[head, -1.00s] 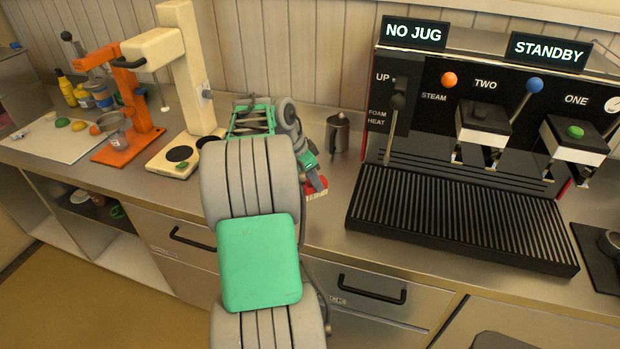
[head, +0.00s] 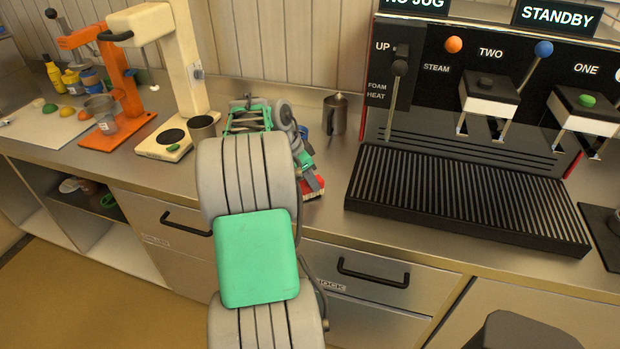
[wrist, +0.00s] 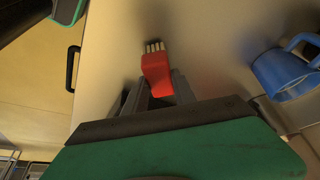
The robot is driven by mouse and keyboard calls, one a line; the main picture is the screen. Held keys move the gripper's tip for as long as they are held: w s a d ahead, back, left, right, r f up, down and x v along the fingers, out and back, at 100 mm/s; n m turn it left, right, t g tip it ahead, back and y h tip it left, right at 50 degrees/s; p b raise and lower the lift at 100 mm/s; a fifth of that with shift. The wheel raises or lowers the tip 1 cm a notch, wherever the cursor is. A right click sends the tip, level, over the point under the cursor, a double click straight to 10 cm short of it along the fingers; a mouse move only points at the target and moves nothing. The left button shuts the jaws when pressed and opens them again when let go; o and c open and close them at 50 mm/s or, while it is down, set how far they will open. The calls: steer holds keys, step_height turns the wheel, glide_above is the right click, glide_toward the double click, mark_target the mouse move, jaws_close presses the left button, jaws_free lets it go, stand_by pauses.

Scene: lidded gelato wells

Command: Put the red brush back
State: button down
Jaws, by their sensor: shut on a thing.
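The red brush (wrist: 157,72) is held between the fingers of my gripper (wrist: 158,88) in the wrist view, with its pale bristles pointing away from the palm. In the head view the red brush (head: 312,188) shows low over the steel counter, right of my arm, near the counter's front edge. I cannot tell if its bristles touch the counter. My gripper (head: 310,172) is partly hidden by my own arm there. No holder for the brush can be made out.
A metal jug (head: 336,114) stands behind the gripper. The coffee machine's drip tray (head: 465,200) is to the right; a cream stand (head: 168,70) and an orange stand (head: 122,85) are left. Drawer handles protrude below.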

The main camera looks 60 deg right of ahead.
steer(key=shift+f+b, duration=0.4)
stand_by(0.3)
steer(key=c, duration=1.3)
jaws_free()
steer(key=shift+c, duration=0.2)
steer(key=o, duration=0.5)
steer(key=shift+o, duration=0.2)
steer(key=shift+p+v, duration=2.55)
steer(key=shift+v, duration=1.55)
